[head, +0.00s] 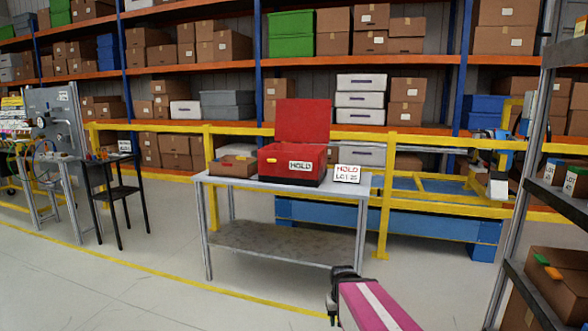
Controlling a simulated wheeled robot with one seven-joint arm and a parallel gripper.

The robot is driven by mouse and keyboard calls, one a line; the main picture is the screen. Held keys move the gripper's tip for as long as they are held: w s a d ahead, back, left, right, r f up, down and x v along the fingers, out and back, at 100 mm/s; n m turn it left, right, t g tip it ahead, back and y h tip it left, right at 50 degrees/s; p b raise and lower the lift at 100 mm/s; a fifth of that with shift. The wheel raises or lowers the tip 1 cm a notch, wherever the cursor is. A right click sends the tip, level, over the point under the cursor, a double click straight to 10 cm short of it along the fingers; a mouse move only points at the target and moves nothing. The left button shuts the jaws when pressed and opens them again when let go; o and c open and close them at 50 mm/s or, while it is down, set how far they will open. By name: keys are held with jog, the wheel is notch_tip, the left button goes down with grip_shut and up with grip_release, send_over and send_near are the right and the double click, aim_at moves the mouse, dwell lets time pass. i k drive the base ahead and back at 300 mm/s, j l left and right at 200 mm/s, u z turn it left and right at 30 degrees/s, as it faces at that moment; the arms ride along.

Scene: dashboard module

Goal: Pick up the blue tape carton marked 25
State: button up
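A small brown carton with a blue top patch (550,171) stands on the rack shelf at the right edge in the head view. Its white label starts with "LOT", but the number is too small to read surely. A similar carton with a green patch (575,181) stands to its right, cut by the picture edge. My gripper (341,279) is the dark end of my pink arm at the bottom centre, well left of the rack. Its fingers are not clear, and nothing shows held in it.
A grey table (215,180) carries an open red box (291,161) marked HOLD, a sign (347,174) reading HOLD LOT 25, and an open brown carton (233,166). The rack's grey post (521,170) stands left of the cartons. Floor between table and rack is clear.

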aim_at(556, 170)
jog(key=z, duration=1.75)
jog(key=i+z, duration=0.1)
jog(key=i+j, duration=0.05)
jog(key=i, duration=0.05)
